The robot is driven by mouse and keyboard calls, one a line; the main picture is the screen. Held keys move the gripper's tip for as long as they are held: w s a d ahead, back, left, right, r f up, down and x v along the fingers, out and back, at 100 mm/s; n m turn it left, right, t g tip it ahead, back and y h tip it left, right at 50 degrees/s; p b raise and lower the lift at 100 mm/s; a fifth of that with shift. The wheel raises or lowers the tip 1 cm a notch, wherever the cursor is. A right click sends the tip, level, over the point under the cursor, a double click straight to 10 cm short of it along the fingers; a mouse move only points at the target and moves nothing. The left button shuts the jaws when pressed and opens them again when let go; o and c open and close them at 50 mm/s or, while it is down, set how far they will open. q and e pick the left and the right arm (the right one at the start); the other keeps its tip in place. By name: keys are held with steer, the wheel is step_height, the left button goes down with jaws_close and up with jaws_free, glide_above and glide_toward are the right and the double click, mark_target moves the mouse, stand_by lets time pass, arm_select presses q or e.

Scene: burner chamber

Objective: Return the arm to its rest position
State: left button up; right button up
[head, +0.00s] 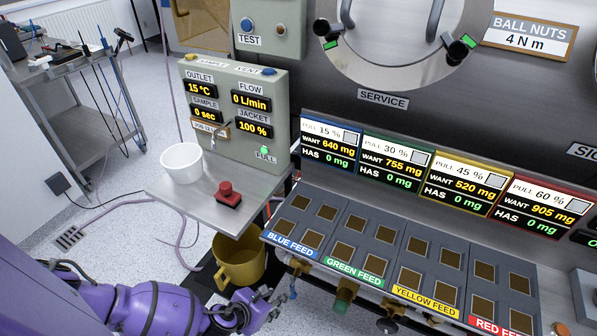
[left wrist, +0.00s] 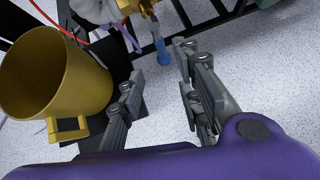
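My left arm, purple, comes in at the bottom left of the head view. Its gripper (head: 268,305) is low, below the front of the feed panel and to the right of a yellow mug (head: 240,262). In the left wrist view the two fingers (left wrist: 160,66) stand apart with nothing between them. The yellow mug (left wrist: 55,78) is left of the fingers there, its handle on the near side, not touched by them. My right gripper is not in view.
A steel shelf (head: 165,198) holds a white cup (head: 182,162) and a red button (head: 228,194). The feed panel (head: 390,247) with valves underneath is close above and right of the gripper. A blue-tipped nozzle (left wrist: 160,48) hangs beyond the fingers. A cart (head: 85,100) stands back left.

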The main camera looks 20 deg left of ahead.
arm_select(q)
steer(key=s+d+r+n+h+p, duration=0.15)
steer(key=d+r+n, duration=0.25)
steer(key=d+n, duration=0.55)
steer(key=s+d+r+n+h+p, duration=0.1)
steer(key=s+d+r+n, duration=0.35)
steer(key=n, duration=0.85)
steer(key=s+a+r+n+y+p, duration=0.2)
steer(key=s+a+n, duration=0.2)
steer(key=s+n, duration=0.4)
steer(key=s+a+r+n+y+p, duration=0.2)
steer(key=s+a+n, duration=0.2)
steer(key=s+n, duration=0.4)
steer(key=shift+s+a, duration=0.15)
steer(key=shift+a, duration=0.05)
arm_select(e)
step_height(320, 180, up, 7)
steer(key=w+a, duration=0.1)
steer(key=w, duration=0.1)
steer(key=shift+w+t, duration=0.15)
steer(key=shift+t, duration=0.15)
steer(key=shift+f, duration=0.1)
